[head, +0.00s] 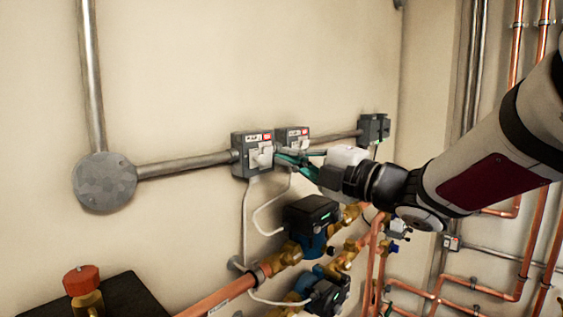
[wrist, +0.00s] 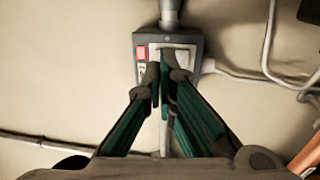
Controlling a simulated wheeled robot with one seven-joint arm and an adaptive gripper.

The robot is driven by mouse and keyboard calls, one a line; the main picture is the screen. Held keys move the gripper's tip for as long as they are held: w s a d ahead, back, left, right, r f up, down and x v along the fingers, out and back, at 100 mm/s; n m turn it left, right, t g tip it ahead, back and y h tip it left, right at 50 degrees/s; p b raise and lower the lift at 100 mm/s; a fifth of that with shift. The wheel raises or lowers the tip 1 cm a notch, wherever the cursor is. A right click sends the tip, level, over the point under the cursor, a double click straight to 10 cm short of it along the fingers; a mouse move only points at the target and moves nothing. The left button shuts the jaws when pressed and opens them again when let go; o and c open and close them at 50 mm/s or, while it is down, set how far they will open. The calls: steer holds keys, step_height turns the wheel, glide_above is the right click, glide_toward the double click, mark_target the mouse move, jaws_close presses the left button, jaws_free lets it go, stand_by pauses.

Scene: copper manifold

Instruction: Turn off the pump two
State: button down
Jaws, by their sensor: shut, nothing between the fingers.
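Two grey switch boxes with pale levers and red-and-white labels are on the wall: a left one (head: 252,153) and a second one (head: 292,135) just to its right. The lower part of the second box is hidden behind my gripper (head: 282,158). Label text is too small to read. Two blue-and-black pumps, upper (head: 308,222) and lower (head: 327,290), are below.
A third grey box (head: 374,129) is further right. A grey conduit (head: 190,164) joins a round plate (head: 104,182) at left. White cables (head: 262,215) hang below the boxes. Copper pipes (head: 520,230) fill the right.

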mark_target(271, 148)
steer(key=shift+x, duration=1.4)
steer(key=shift+w+a+r, duration=0.1)
steer(key=shift+w+a, duration=0.1)
steer(key=shift+s+d, duration=0.1)
